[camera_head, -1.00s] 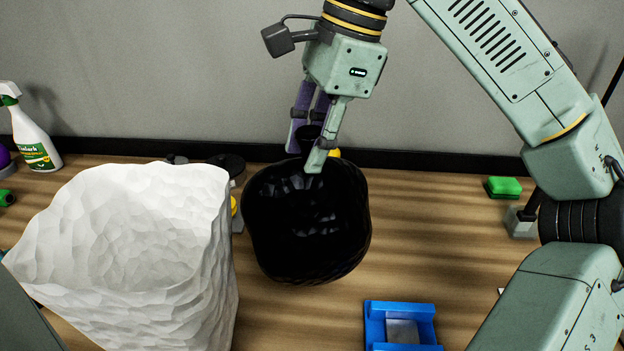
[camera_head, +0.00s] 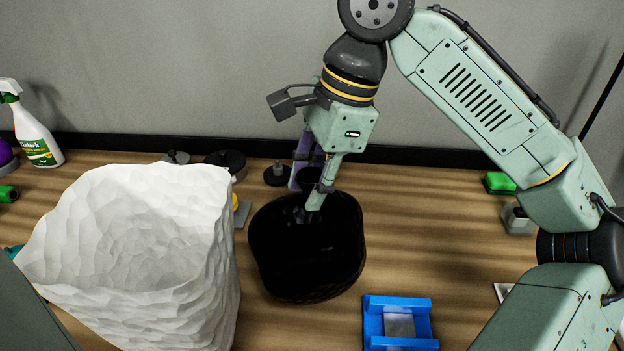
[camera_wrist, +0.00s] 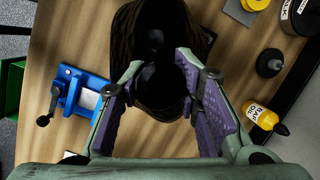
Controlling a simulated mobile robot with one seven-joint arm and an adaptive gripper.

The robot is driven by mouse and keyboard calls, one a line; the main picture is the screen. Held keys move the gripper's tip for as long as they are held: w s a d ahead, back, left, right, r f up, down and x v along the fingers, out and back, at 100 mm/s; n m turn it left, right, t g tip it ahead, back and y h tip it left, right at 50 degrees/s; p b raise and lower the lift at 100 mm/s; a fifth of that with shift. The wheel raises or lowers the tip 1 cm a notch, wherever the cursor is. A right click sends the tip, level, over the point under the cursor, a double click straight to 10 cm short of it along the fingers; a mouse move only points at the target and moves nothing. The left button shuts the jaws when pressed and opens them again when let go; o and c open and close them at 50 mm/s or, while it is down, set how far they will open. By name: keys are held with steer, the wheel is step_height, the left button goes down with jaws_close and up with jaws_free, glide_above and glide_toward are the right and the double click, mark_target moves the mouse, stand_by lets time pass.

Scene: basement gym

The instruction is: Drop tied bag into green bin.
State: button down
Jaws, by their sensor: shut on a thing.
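The black tied bag (camera_head: 307,255) hangs at my gripper (camera_head: 308,190), which is shut on its gathered top. In the head view the bag is in front of the wooden table, and I cannot tell whether its underside touches the tabletop. In the wrist view the dark bag (camera_wrist: 150,35) shows beyond and between the purple-padded fingers of my gripper (camera_wrist: 160,72). A green box-like thing, likely the green bin (camera_wrist: 12,88), shows only in part at the left edge of the wrist view, beyond the table edge. The head view does not show it.
A large white faceted open container (camera_head: 130,250) stands left of the bag. A blue holder (camera_head: 400,325) lies at the front right. A spray bottle (camera_head: 34,130), a green block (camera_head: 499,183) and a yellow bottle (camera_wrist: 262,117) are also on the table. The right-middle tabletop is mostly clear.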

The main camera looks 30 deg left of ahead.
steer(key=c, duration=1.2)
jaws_free()
steer(key=shift+o, duration=0.2)
